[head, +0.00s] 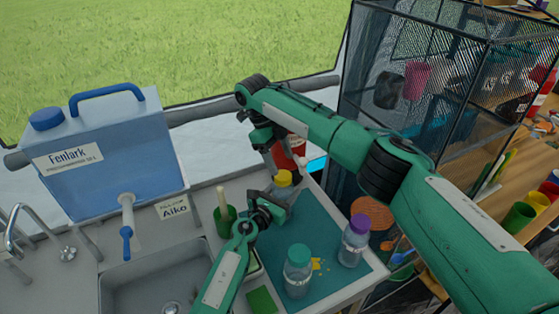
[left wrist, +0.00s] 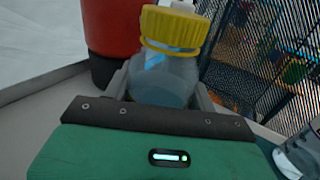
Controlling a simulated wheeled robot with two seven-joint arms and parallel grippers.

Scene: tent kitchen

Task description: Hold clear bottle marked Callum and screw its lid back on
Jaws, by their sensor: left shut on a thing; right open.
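A clear bottle (head: 281,191) with a yellow lid (head: 284,177) stands at the far part of the counter mat. In the left wrist view the bottle (left wrist: 165,80) is between my fingers, and its yellow lid (left wrist: 174,28) sits on the neck, looking slightly tilted. I cannot tell whether it is threaded. No name is readable on the bottle. My left gripper (head: 277,204) is shut on the bottle's body. My right gripper (head: 271,158) is open just above and left of the lid, pointing down, apart from it as far as I can tell.
A red container (head: 290,152) stands close behind the bottle. A teal-lidded bottle (head: 298,272) and a purple-lidded bottle (head: 354,241) stand nearer on the teal mat (head: 330,283). A green cup (head: 225,224) is left of my left gripper. A mesh shelf (head: 420,95) rises at right.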

